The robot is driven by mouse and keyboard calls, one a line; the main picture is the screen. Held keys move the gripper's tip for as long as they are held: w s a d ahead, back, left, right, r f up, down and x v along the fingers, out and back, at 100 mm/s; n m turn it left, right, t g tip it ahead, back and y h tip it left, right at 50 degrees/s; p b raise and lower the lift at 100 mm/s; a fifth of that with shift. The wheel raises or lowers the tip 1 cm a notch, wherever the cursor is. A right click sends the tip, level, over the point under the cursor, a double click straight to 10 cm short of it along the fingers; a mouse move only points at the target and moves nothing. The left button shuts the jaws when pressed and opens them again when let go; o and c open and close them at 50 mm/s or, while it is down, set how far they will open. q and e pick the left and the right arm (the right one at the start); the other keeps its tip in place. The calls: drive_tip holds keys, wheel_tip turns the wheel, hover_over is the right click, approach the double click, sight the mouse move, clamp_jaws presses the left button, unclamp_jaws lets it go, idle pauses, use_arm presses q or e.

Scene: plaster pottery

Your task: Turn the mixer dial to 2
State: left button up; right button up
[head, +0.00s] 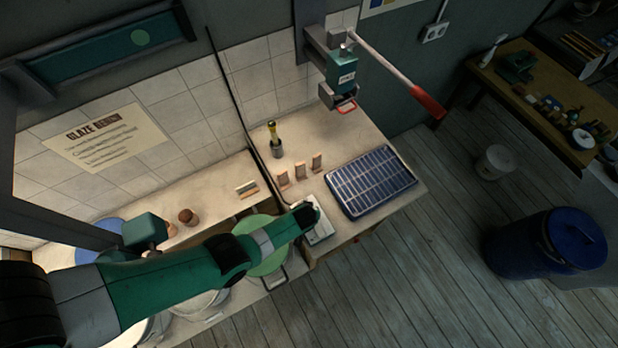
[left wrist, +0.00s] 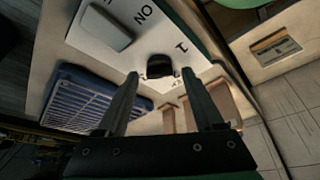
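The mixer's white panel (head: 320,231) lies on the bench under my left gripper (head: 305,213), which hides most of it in the head view. In the left wrist view the white panel (left wrist: 110,55) carries a black dial (left wrist: 160,66), a grey rectangular switch (left wrist: 107,27), the printed word ON and a 1. Other small marks beside the dial are partly hidden and hard to read. I cannot tell which mark the dial points to. My left gripper's fingers (left wrist: 160,74) are apart, with the dial between their tips; I see no clear contact. My right gripper is not in view.
A blue gridded tray (head: 371,182) lies right of the panel; small upright tan pieces (head: 300,170) stand behind it. A green round lid (head: 266,248) is to its left. A wall-mounted device with a red-ended lever (head: 400,80) overhangs the bench's back.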

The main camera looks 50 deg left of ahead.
use_arm(q)
clamp_jaws()
drive_tip(key=shift+m, duration=0.4)
drive_tip(key=shift+a+m+h, duration=0.1)
drive_tip(key=shift+m+h, duration=0.3)
drive_tip(key=shift+m, duration=0.2)
drive_tip(key=shift+a+m+t+h+p, duration=0.1)
drive_tip(key=shift+m+t+h+p, duration=0.25)
drive_tip(key=shift+m, duration=0.85)
drive_tip(key=shift+m+h, duration=0.45)
drive_tip(key=shift+m, duration=0.75)
drive_tip(key=shift+s+a+m+h+b, duration=0.1)
drive_tip(key=shift+m+h+b, duration=0.5)
drive_tip(key=shift+m, duration=0.7)
